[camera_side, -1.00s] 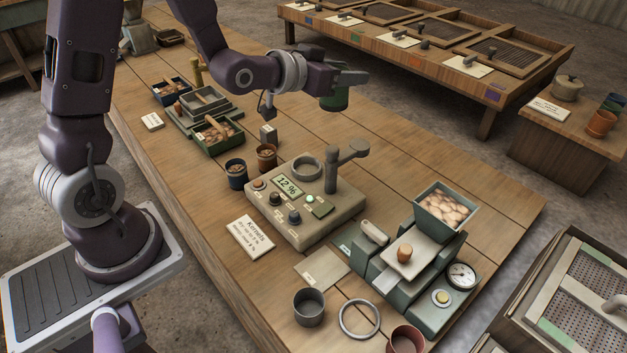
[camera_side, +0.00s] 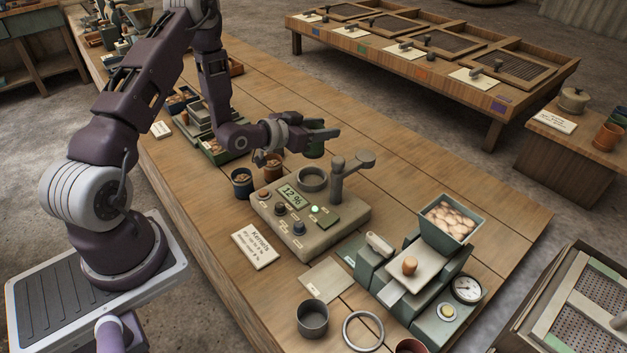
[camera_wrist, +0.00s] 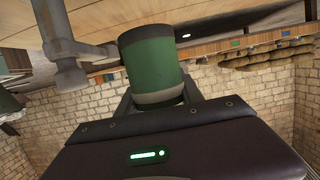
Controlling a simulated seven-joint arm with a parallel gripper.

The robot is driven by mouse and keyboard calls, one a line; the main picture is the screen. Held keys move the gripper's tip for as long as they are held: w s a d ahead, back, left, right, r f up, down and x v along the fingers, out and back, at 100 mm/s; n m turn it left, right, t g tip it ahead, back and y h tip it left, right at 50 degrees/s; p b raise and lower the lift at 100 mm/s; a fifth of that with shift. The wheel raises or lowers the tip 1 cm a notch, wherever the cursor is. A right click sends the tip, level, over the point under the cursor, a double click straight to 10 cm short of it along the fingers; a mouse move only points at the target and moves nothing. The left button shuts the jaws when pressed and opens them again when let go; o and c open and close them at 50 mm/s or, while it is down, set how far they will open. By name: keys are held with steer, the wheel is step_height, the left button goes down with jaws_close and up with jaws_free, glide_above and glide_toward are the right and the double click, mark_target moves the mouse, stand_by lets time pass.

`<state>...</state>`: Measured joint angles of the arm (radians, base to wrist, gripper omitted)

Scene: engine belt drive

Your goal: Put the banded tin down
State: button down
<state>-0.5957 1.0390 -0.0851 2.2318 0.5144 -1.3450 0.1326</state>
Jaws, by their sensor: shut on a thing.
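My gripper (camera_side: 322,136) is shut on the banded tin (camera_side: 314,150). In the wrist view the tin (camera_wrist: 152,66) is a green cylinder with a grey band at each end, held between my fingers. In the side view it hangs just above and behind the grey ring socket (camera_side: 312,179) on the meter box (camera_side: 309,220). A gap shows between the tin and the ring. I cannot tell whether the tin is directly over the ring.
The meter's post with its swing arm (camera_side: 345,175) stands close to the right of the tin. Two cups of kernels, one blue (camera_side: 242,183) and one brown (camera_side: 273,167), stand to the left. Bare planks lie behind the meter.

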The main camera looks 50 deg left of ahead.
step_height(320, 180, down, 10)
steer(key=shift+r, duration=0.25)
steer(key=shift+f, duration=0.1)
steer(key=c, duration=0.8)
jaws_free()
steer(key=shift+o, duration=0.2)
